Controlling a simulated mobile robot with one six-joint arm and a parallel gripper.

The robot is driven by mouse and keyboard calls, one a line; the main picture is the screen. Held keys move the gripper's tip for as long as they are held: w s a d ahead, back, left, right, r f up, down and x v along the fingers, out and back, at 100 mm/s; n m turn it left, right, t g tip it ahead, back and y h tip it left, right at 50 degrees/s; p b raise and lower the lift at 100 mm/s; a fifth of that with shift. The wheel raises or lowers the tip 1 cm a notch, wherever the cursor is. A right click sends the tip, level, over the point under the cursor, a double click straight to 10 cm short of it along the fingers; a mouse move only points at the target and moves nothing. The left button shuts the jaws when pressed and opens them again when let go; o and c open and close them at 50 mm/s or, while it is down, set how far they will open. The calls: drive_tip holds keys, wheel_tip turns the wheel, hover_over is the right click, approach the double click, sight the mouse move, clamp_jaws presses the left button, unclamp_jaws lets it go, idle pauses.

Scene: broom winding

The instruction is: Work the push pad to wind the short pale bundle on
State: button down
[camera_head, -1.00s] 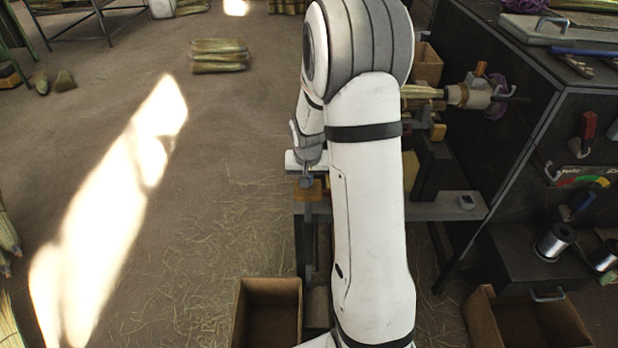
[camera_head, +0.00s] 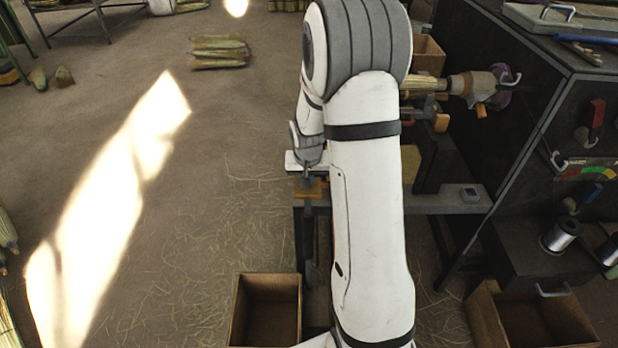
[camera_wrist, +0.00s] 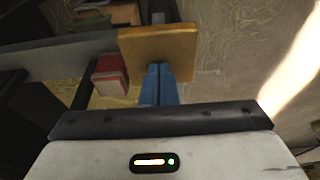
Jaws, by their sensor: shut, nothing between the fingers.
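The push pad, a wooden block (camera_head: 308,188) on a dark lever, stands left of my arm in the head view. It fills the upper middle of the wrist view (camera_wrist: 158,44). My gripper's blue fingers (camera_wrist: 158,72) are shut, with nothing between them. Their tips are at the pad's near edge; they look in contact, but I cannot tell for sure. In the head view my gripper (camera_head: 307,172) is right at the pad. The pale bundle (camera_head: 424,84) lies level at the spindle's chuck (camera_head: 466,84), its left end hidden by my arm.
A dark cabinet (camera_head: 530,110) with a coloured gauge (camera_head: 590,170) stands at right. Wire spools (camera_head: 558,237) are below it. Cardboard boxes (camera_head: 238,310) stand in front. A red block (camera_wrist: 110,74) is left of the pad in the wrist view. Open floor lies left.

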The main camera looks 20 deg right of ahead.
sight(308, 191)
drive_tip(key=shift+s+f+b, duration=0.15)
drive_tip(key=shift+f+b, duration=1.95)
drive_tip(key=shift+f, duration=0.6)
drive_tip(key=shift+r, duration=0.1)
drive_tip(key=p+v, duration=0.2)
drive_tip(key=v, duration=0.1)
drive_tip(key=w+p+v, duration=0.1)
drive_tip(key=p+v, duration=0.1)
drive_tip(key=v, duration=0.1)
drive_tip(key=w+p+v, duration=0.1)
drive_tip(key=v, duration=0.2)
drive_tip(key=shift+w+d+r+p, duration=0.1)
drive_tip(key=shift+d+r+p, duration=0.3)
drive_tip(key=shift+r, duration=0.05)
drive_tip(key=s+a+r+n, duration=0.1)
drive_tip(key=s+a+r, duration=0.2)
drive_tip(key=s+r, duration=0.2)
drive_tip(key=s+a+r+n, duration=0.2)
drive_tip(key=s+a+r, duration=0.2)
drive_tip(key=s, duration=0.7)
drive_tip(key=s+a+r+n+y, duration=0.1)
drive_tip(key=s+a+r, duration=0.2)
drive_tip(key=s+r, duration=0.3)
drive_tip(key=shift+s+a+n, duration=0.3)
drive_tip(key=shift+s+a, duration=0.05)
drive_tip(key=shift+s, duration=0.9)
